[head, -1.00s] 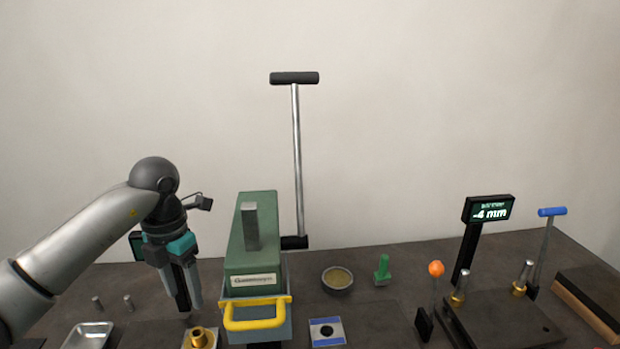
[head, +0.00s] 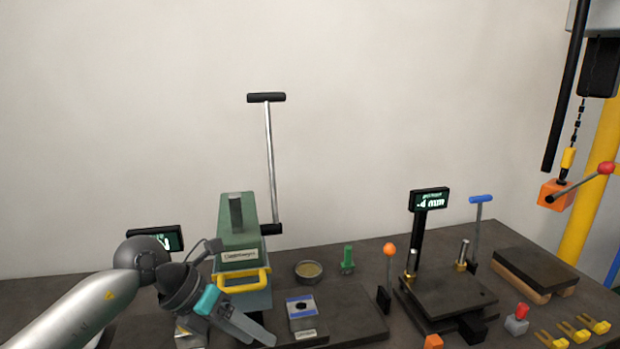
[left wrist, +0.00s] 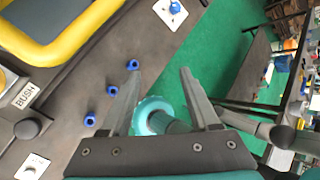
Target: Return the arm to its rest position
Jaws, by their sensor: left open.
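My left arm comes in from the lower left of the head view. My left gripper (head: 245,332) is tilted down to the right, in front of the green machine (head: 240,225) with the yellow handle (head: 243,281). In the left wrist view its two fingers (left wrist: 160,85) stand apart with nothing held between them. Beyond the fingers a teal and grey round part (left wrist: 157,117) shows, with the green floor behind. My right gripper is not in view.
Several blue pieces (left wrist: 112,90) lie on the dark bench. To the right stand a dish (head: 309,271), a green stamp-like piece (head: 348,260), a dark plate fixture (head: 450,292) with a display (head: 429,200), and several yellow forks (head: 575,333). An orange block (head: 556,195) hangs at far right.

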